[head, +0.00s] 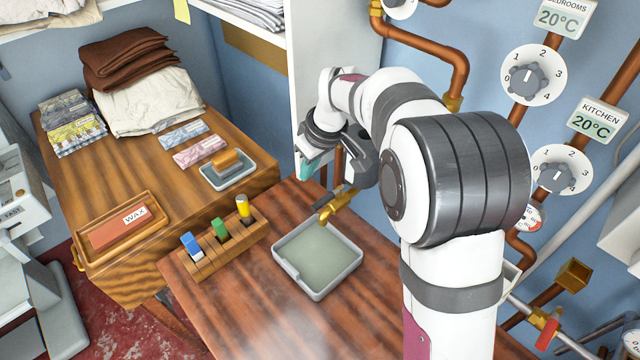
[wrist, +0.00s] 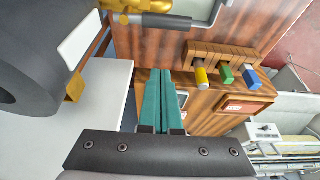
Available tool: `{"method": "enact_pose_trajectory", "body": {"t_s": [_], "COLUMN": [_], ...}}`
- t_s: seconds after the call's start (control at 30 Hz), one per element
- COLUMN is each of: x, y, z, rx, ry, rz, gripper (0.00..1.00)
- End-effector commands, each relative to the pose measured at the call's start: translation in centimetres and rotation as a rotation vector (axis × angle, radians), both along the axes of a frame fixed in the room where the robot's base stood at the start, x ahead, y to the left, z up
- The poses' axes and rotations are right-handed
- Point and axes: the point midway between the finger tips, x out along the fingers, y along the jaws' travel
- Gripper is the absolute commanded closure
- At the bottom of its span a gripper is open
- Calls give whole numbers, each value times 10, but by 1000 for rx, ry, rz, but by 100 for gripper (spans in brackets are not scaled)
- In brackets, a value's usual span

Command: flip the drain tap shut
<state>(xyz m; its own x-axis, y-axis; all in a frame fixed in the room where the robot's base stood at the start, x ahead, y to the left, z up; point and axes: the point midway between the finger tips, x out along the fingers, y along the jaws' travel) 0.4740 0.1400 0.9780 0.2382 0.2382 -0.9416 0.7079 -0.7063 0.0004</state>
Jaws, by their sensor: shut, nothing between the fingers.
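The brass drain tap (head: 338,204) sticks out over a shallow grey tray (head: 288,268) on the wooden bench, beneath my arm. The tap has a dark lever; its exact angle is hard to tell in the head view. In the wrist view the brass tap (wrist: 130,8) is at the top edge, with its dark grey lever (wrist: 166,21) lying sideways. My gripper (head: 304,174) is up and to the left of the tap, apart from it. Its teal fingers, also in the wrist view (wrist: 166,74), are shut together and empty.
A wooden rack (head: 212,252) with blue, green and yellow pegs stands left of the tray. A white cabinet panel (head: 298,85) rises behind my gripper. Copper pipes (head: 455,70) and dials line the wall at right. A red-handled valve (head: 547,333) is at lower right.

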Motion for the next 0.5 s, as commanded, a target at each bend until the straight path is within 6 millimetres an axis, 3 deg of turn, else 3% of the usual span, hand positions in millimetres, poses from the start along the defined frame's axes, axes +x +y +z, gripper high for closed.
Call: {"method": "enact_pose_trajectory", "body": {"t_s": [0.2,0.5], "x": [-19,-23], "y": [-19,-24], "z": [-18,-22], "rx": [0,0], "ry": [1,-1], "rz": [-2,-1], "gripper": [100,100]}}
